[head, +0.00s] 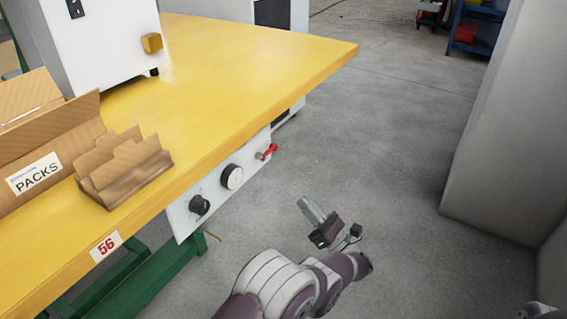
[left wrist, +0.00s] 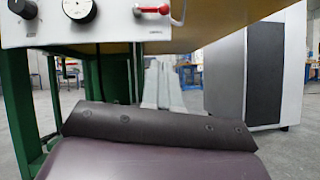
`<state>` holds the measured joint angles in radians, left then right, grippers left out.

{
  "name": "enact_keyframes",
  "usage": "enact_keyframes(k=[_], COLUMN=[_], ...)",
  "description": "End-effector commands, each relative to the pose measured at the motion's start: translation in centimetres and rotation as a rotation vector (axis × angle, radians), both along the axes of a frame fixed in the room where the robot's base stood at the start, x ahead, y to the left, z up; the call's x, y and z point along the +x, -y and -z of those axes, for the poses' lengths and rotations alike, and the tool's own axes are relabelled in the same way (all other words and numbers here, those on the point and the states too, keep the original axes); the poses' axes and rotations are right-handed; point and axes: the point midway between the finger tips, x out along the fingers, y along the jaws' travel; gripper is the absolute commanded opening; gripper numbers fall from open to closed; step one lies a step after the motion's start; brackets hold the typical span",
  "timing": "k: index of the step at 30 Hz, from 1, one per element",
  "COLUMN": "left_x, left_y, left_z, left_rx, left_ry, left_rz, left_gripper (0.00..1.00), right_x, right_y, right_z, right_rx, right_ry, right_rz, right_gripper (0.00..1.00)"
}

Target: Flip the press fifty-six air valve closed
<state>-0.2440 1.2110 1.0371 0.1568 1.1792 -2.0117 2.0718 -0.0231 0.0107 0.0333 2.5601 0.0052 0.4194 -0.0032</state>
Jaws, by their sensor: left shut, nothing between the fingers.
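The air valve (head: 268,152) has a red handle and a small silver body. It sits on the right part of a white panel (head: 232,186) under the edge of the table marked 56. In the left wrist view the red valve handle (left wrist: 160,10) shows at the top, its grip turned to the right. My left gripper (head: 305,205) is shut and empty, in the air to the right of and below the valve, apart from it. Its closed fingers (left wrist: 162,88) show below the panel in the left wrist view. My right gripper is not in view.
A round gauge (head: 232,177) and a black knob (head: 200,205) sit on the panel left of the valve. The yellow tabletop (head: 230,65) overhangs the panel and holds a PACKS box (head: 40,175). Green table legs (head: 110,285) stand below.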

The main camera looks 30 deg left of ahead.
Motion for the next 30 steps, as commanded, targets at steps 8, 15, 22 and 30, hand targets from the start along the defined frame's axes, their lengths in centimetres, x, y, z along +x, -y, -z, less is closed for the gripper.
enact_keyframes(k=[8,15,22,30], left_x=[0.5,1.3,2.1,2.6], left_y=[-2.3,-5.9,-8.5,-8.9], left_z=[-1.7,-4.0,-6.8,-9.2], left_rx=[0.0,0.001,0.0,0.0], left_ry=[-0.002,-0.002,0.003,0.0], left_rz=[-0.003,-0.002,0.001,0.001], left_gripper=[0.0,0.0,0.0,0.0], right_x=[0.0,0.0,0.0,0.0], right_y=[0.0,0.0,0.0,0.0], right_z=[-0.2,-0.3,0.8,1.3], right_rx=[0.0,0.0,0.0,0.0], right_ry=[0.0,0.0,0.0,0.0], right_rz=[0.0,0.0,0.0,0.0], right_gripper=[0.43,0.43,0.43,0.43])
